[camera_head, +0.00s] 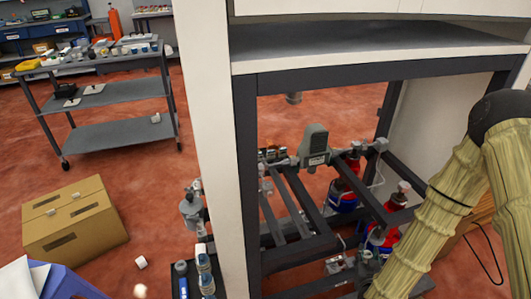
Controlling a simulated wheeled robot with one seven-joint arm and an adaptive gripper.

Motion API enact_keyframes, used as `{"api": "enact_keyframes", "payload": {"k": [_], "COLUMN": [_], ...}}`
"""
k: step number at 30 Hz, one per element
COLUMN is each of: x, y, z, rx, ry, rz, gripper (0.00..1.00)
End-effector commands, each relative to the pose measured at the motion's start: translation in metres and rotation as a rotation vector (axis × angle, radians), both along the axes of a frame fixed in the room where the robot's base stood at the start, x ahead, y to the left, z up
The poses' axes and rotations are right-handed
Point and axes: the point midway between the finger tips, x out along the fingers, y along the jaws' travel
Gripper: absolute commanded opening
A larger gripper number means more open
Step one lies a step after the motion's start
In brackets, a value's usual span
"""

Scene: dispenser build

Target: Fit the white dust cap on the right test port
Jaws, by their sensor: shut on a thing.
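My arm in its yellow sleeve comes down on the right and leaves the frame at the bottom edge. My gripper is not in view, so what it holds is hidden. I cannot make out the white dust cap. The dark-framed dispenser cabinet (243,150) stands open in front of me, with a grey meter-like unit (315,146) and piping inside. A pale fitting (404,187) sits above a red and blue part (384,238) at the right, close to my sleeve. I cannot tell which fitting is the right test port.
Another red and blue part (343,194) stands deeper in the cabinet. Dark rails (362,190) cross its inside. A grey cart (110,84) and a cardboard box (75,218) stand at left. A small white piece (140,262) lies on the red floor.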

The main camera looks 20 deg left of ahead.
Motion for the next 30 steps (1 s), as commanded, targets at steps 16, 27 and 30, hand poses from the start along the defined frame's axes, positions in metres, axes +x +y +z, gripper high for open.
{"api": "enact_keyframes", "payload": {"k": [16,27,30], "x": [0.115,0.181,0.201], "y": [0.091,0.193,0.228], "z": [0.021,0.064,0.076], "rx": [0.002,-0.002,-0.001], "ry": [-0.007,-0.004,-0.005], "rz": [0.166,0.379,0.453], "gripper": [0.20,0.20,0.20]}}
